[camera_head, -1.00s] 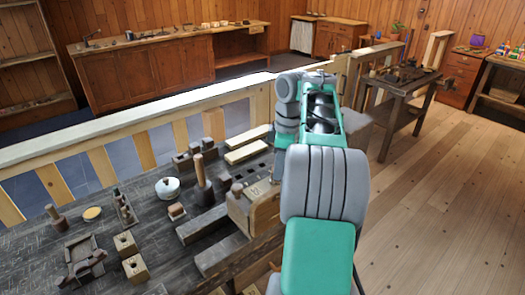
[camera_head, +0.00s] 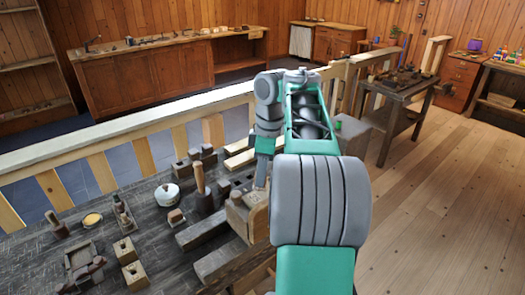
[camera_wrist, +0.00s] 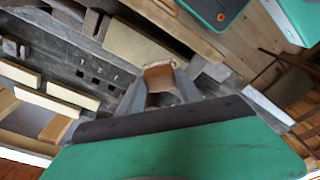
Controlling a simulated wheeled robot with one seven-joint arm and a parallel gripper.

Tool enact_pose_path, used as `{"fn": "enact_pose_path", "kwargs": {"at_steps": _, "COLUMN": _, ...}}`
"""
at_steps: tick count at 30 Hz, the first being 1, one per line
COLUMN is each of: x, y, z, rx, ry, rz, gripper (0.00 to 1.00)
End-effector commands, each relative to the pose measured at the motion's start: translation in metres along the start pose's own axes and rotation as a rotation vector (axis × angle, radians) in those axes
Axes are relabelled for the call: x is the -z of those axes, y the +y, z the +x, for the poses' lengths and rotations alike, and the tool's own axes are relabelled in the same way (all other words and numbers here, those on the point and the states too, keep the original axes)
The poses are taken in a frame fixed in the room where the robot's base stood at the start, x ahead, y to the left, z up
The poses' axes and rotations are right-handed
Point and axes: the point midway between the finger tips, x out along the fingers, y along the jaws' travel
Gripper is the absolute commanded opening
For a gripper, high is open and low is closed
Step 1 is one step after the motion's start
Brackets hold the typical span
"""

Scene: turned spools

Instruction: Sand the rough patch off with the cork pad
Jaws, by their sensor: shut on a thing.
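My gripper (camera_wrist: 157,92) is shut on a brown block (camera_wrist: 158,76) that looks like the cork pad. The pad sits between the fingertips, its lower part hidden by them. A pale wooden piece (camera_wrist: 135,42) lies just beyond the pad; its near end looks close to the pad, but I cannot tell if they touch. In the head view my gripper (camera_head: 262,178) is over a wooden block (camera_head: 247,217) at the bench's right edge, and the pad is hidden there. I cannot make out the rough patch clearly.
The dark bench (camera_head: 150,225) holds a mallet (camera_head: 201,188), a white pot (camera_head: 168,193), a hand plane (camera_head: 123,214) and several wooden blocks. A wooden rail (camera_head: 130,126) runs behind the bench.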

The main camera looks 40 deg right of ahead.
Motion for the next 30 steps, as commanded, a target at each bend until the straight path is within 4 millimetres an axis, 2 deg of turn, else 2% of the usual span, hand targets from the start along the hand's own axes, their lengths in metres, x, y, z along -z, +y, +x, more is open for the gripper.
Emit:
{"fn": "enact_pose_path", "kwargs": {"at_steps": 1, "x": 0.002, "y": 0.0, "z": -0.01, "rx": -0.001, "ry": 0.0, "rz": -0.003, "gripper": 0.03}}
{"fn": "enact_pose_path", "kwargs": {"at_steps": 13, "x": 0.011, "y": -0.001, "z": -0.043, "rx": 0.0, "ry": 0.0, "rz": -0.013, "gripper": 0.03}}
{"fn": "enact_pose_path", "kwargs": {"at_steps": 30, "x": 0.012, "y": -0.002, "z": -0.046, "rx": 0.0, "ry": 0.0, "rz": -0.015, "gripper": 0.03}}
